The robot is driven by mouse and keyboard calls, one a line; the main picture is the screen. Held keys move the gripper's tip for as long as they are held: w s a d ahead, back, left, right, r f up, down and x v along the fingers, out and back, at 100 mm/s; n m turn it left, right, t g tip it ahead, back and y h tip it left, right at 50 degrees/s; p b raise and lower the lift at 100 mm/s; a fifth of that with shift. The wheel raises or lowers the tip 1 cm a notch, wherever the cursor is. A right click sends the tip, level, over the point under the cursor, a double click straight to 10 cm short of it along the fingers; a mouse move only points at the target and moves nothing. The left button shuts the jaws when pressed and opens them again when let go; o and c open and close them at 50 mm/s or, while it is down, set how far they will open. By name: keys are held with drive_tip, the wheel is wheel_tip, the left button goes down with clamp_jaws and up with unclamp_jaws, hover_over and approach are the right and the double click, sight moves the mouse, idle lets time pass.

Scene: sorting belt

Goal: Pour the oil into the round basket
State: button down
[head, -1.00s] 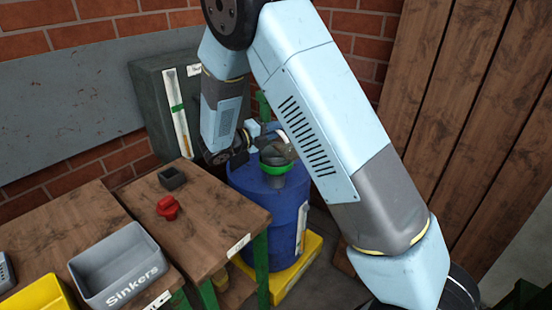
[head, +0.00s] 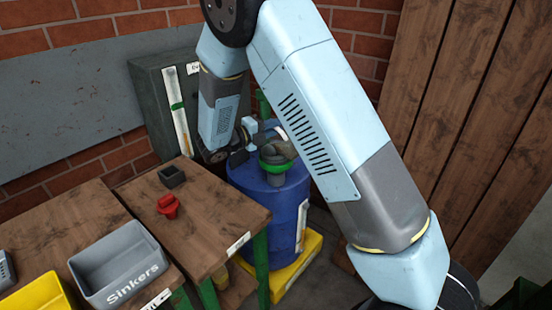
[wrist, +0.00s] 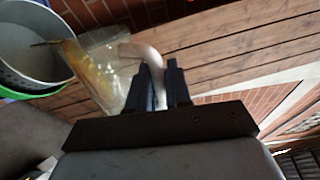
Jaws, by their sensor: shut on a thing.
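The clear jug (wrist: 108,68) with yellow oil (wrist: 72,58) inside is tipped on its side in the wrist view. My gripper (wrist: 160,75) is shut on the jug's pale curved handle (wrist: 143,52). The jug's mouth points to the left, towards the grey round basket (wrist: 25,45) with holes in its wall. A thin yellow-brown streak reaches from the jug over the basket's opening. In the head view the basket shows small with a green rim (head: 277,167) on the blue drum, and my gripper (head: 250,143) is beside it, partly hidden by my arm.
The blue drum (head: 268,205) stands on a yellow base (head: 301,268). A wooden table (head: 215,220) to its left holds a red part (head: 168,206) and a dark block (head: 172,177). A grey "Sinkers" bin (head: 120,265) is further left. A dark cabinet (head: 152,100) stands behind.

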drive_tip(key=shift+w+a+r+n+p, duration=0.2)
drive_tip(key=shift+w+a+n+p, duration=0.1)
drive_tip(key=shift+w+n+p, duration=0.2)
drive_tip(key=shift+w+a+r+n+p, duration=0.25)
drive_tip(key=shift+w+n+p, duration=0.2)
drive_tip(key=shift+n, duration=0.15)
idle(0.7)
drive_tip(key=shift+w+a, duration=0.1)
drive_tip(key=shift+w, duration=0.1)
drive_tip(key=w+a+n+p, duration=0.1)
drive_tip(key=w+a+n, duration=0.2)
drive_tip(key=w+n, duration=0.2)
drive_tip(key=shift+w+a+n+h, duration=0.15)
drive_tip(key=shift+w+n+h, duration=0.15)
drive_tip(key=shift+n, duration=0.5)
drive_tip(key=shift+f, duration=0.15)
idle(0.6)
drive_tip(key=shift+s+d+r+m, duration=0.15)
drive_tip(key=shift+s+d+m, duration=0.35)
drive_tip(key=shift+s+m, duration=0.3)
drive_tip(key=shift+s+d+r+m, duration=0.15)
drive_tip(key=shift+s+d+m, duration=0.3)
drive_tip(key=shift+s+m, duration=0.3)
drive_tip(key=shift+s, duration=0.1)
